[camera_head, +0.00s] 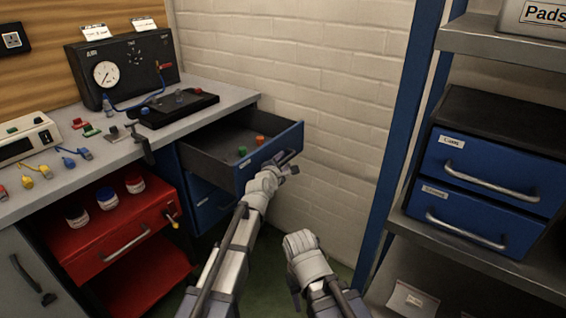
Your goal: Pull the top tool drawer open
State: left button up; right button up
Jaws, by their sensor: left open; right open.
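The top tool drawer (215,160) is blue-fronted and dark inside. It stands pulled out from under the grey workbench, with a green item (242,151) and an orange item (260,140) in it. My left gripper (291,163) is at the drawer's front panel, by its right part, and open. The drawer handle is hidden behind it, so I cannot tell whether the fingers touch it. My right gripper (299,292) is low in front of the drawer, apart from it and open; its fingertips are hard to make out.
A blue lower drawer (211,205) is closed. A red cabinet (110,228) with several jars stands left. The bench (222,100) carries a gauge panel (122,68) and small parts.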

pick_arm(q)
jog(key=p+v, duration=0.1)
jog(key=v, duration=0.6)
jog(key=shift+s+a+r+p, duration=0.1)
jog(key=shift+s+r+p, duration=0.05)
jog(key=shift+s+p, duration=0.2)
